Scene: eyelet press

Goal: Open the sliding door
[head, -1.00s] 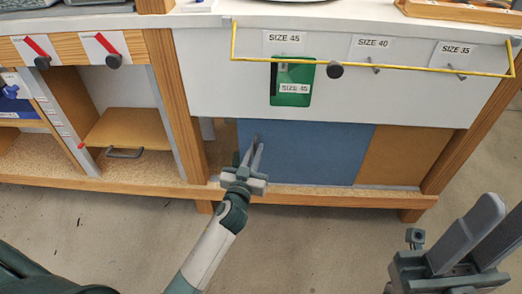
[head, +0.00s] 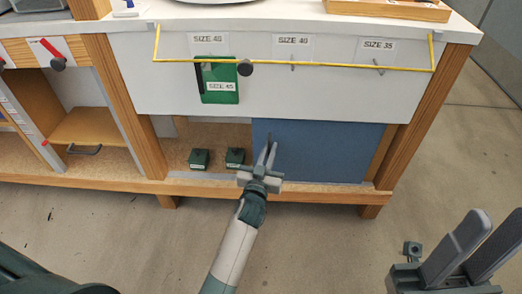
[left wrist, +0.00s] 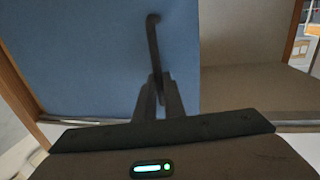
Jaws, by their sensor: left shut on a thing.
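The blue sliding door (head: 325,150) stands at the right part of the lower bay under the white bench front. The bay to its left is uncovered. My left gripper (head: 270,150) is at the door's left edge, shut on the dark upright handle (left wrist: 154,40). In the left wrist view, the fingers (left wrist: 158,90) close around the handle's lower end, and the blue door panel (left wrist: 95,60) fills the left side. My right gripper (head: 490,225) is open and empty at the lower right, away from the bench.
Two dark green blocks (head: 199,159) (head: 235,157) sit on the bay floor left of the door. A wooden lower rail (head: 320,195) runs along the front. A yellow-edged rack with size labels (head: 293,46) hangs above. The floor in front is clear.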

